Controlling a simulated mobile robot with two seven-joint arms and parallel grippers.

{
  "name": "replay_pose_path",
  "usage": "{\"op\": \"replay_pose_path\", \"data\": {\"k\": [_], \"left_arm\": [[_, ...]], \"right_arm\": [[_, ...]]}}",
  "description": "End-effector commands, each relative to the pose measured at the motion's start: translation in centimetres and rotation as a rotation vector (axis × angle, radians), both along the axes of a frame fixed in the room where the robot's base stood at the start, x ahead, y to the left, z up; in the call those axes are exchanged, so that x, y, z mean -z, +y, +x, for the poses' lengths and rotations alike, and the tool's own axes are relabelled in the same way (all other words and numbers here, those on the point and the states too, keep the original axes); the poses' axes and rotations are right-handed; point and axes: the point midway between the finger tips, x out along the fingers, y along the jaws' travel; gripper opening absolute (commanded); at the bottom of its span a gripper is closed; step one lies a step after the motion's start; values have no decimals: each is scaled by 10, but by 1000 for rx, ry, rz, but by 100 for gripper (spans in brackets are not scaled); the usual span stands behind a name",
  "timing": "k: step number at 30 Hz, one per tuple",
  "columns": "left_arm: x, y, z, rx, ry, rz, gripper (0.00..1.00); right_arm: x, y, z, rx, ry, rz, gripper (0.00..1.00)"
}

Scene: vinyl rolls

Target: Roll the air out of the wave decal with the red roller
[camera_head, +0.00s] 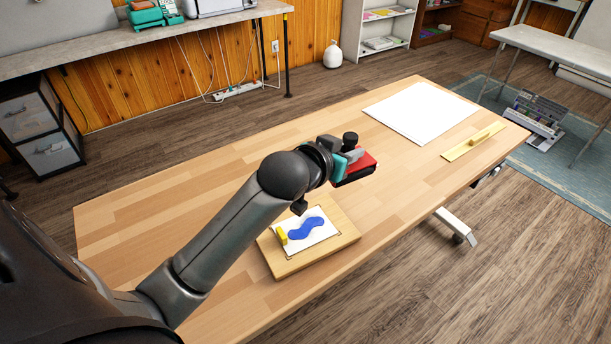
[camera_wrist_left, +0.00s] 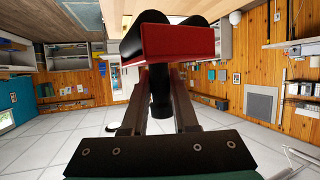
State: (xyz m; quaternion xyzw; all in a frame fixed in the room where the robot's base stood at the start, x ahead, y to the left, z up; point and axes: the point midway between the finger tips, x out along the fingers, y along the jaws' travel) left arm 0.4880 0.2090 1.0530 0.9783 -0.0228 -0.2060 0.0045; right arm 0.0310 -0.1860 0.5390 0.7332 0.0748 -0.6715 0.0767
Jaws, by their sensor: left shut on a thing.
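The blue wave decal (camera_head: 306,229) lies on a white sheet (camera_head: 327,230) on a light wooden board (camera_head: 297,263) near the table's front edge. My left gripper (camera_head: 348,155) is shut on the red roller (camera_head: 358,169) and holds it in the air, above and to the right of the board in the head view. In the left wrist view the fingers (camera_wrist_left: 160,82) clasp its black handle (camera_wrist_left: 160,100); the red body (camera_wrist_left: 178,42) and dark rounded rollers show beyond. The roller is apart from the decal. My right gripper is not in view.
A small yellow piece (camera_head: 281,236) sits on the sheet's left edge. A large white sheet (camera_head: 420,110) and a yellow flat tool with a handle (camera_head: 473,142) lie at the table's far right. The wooden table (camera_head: 150,200) is otherwise mostly clear.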

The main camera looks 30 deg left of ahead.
Motion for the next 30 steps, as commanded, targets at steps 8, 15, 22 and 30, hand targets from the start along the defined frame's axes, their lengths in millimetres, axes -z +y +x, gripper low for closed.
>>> {"op": "replay_pose_path", "data": {"k": [8,15,22,30], "left_arm": [[73,50,-29,-15,-9,10,0],[89,66,-41,-21,-25,17,0],[90,66,-41,-21,-27,16,0],[87,66,-43,-22,-26,15,0]], "right_arm": [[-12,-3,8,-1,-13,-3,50],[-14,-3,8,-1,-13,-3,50],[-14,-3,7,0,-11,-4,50],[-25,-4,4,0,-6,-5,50]]}}
